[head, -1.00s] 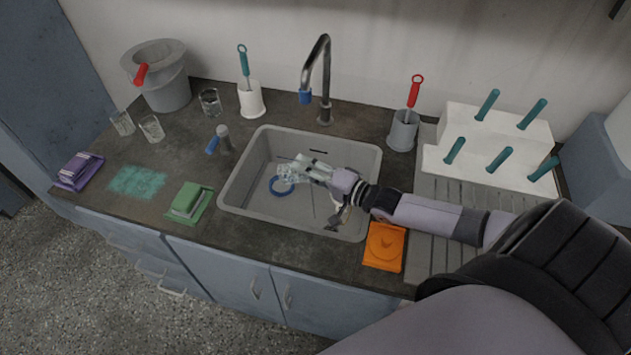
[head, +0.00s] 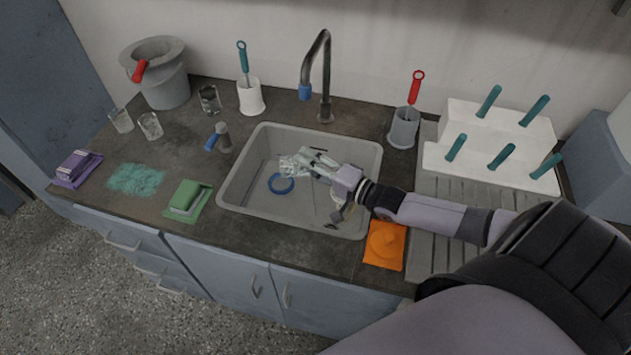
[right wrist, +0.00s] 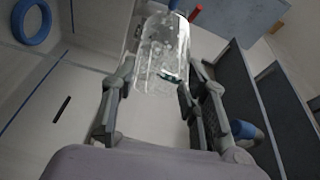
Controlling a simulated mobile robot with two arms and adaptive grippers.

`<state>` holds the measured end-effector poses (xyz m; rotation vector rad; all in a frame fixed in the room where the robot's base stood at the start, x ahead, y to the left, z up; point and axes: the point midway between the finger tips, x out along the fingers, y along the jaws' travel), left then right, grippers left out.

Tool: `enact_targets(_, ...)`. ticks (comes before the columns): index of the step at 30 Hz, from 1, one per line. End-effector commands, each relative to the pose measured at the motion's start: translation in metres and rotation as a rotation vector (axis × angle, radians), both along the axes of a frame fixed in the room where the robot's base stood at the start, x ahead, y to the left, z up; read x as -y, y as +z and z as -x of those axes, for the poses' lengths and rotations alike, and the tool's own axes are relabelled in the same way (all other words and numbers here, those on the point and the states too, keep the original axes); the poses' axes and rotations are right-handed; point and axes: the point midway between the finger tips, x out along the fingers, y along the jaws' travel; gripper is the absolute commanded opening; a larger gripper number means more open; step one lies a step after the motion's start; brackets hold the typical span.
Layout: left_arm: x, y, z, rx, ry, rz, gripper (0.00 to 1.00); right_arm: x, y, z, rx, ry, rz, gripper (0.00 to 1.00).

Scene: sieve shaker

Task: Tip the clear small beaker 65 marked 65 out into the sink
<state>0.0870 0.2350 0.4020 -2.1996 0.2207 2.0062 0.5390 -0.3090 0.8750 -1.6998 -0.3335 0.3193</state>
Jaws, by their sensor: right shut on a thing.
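My right gripper (head: 308,163) is over the sink (head: 232,188), shut on a clear small beaker (head: 290,167). In the right wrist view the beaker (right wrist: 162,52) sits between the two fingers of the gripper (right wrist: 158,82). It is see-through and a small dark mark shows on it, too blurred to read. The beaker is above the sink basin, near its back middle. Its exact tilt and whether anything is in it cannot be told. My left gripper is not in view.
A blue ring (head: 281,184) lies in the sink. The tap (head: 325,85) stands behind it. Clear glasses (head: 150,126) stand at the left by a grey bucket (head: 165,85). A green sponge (head: 187,197) and an orange piece (head: 385,245) flank the sink. A white rack (head: 490,165) is at the right.

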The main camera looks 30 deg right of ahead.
Motion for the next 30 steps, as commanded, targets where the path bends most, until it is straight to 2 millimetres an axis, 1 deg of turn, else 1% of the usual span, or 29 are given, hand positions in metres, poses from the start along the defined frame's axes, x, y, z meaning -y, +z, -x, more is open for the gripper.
enact_targets(19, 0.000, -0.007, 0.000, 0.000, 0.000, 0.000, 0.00, 0.001, 0.007, 0.001, 0.039, 0.000, -0.056, 0.07)
enact_targets(20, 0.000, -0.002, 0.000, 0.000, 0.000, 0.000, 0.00, 0.001, 0.008, 0.000, 0.028, 0.000, -0.042, 0.07)
enact_targets(22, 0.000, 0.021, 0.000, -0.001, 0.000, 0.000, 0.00, -0.002, 0.005, -0.002, -0.043, 0.000, 0.063, 0.07)
enact_targets(24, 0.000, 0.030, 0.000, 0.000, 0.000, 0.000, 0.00, -0.015, -0.010, -0.010, -0.110, 0.001, 0.158, 0.07)
enact_targets(25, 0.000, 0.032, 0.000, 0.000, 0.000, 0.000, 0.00, -0.017, -0.016, -0.012, -0.130, 0.000, 0.193, 0.07)
enact_targets(26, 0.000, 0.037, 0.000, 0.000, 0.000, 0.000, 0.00, -0.015, -0.015, -0.011, -0.141, -0.001, 0.208, 0.07)
enact_targets(28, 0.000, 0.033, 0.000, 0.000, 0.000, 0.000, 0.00, -0.015, -0.023, -0.010, -0.148, 0.000, 0.220, 0.07)
enact_targets(30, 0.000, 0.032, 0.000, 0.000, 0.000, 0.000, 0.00, -0.015, -0.024, -0.010, -0.149, -0.001, 0.221, 0.07)
